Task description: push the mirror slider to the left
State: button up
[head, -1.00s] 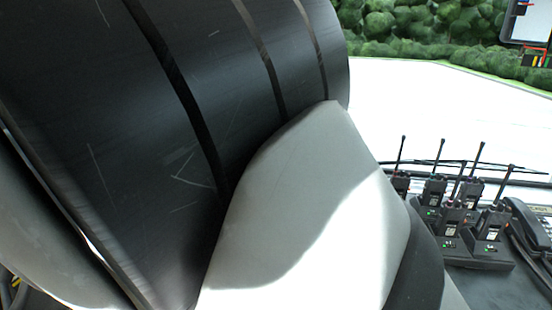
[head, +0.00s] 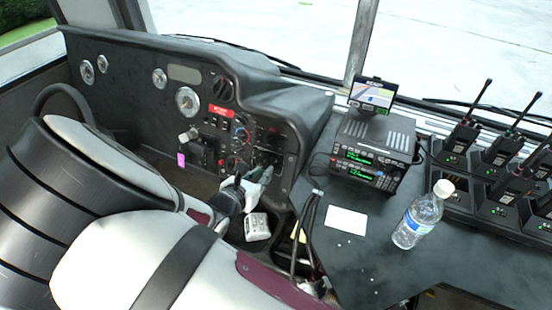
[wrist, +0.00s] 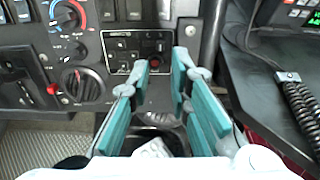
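My gripper (wrist: 161,68) is open and empty in the wrist view, its two teal-padded fingers pointing at the lower dashboard. In the head view my gripper (head: 254,177) is in front of the right end of the driver's dashboard. Beyond the fingertips is a small black control panel (wrist: 122,43) with white markings, small switches and a red round button (wrist: 157,64). The mirror slider cannot be told apart for certain among these small controls. A gap shows between the fingertips and the panel, and I see no contact.
Left of the panel are a large round knob (wrist: 83,84) and a red-blue dial (wrist: 66,17). A coiled cord (wrist: 298,104) hangs at the right. A radio (head: 372,150), water bottle (head: 418,220) and several walkie-talkies (head: 497,150) stand on the right counter.

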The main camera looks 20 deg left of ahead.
aim_at(276, 161)
jog(key=x, duration=0.8)
jog(key=shift+r, duration=0.1)
grip_shut()
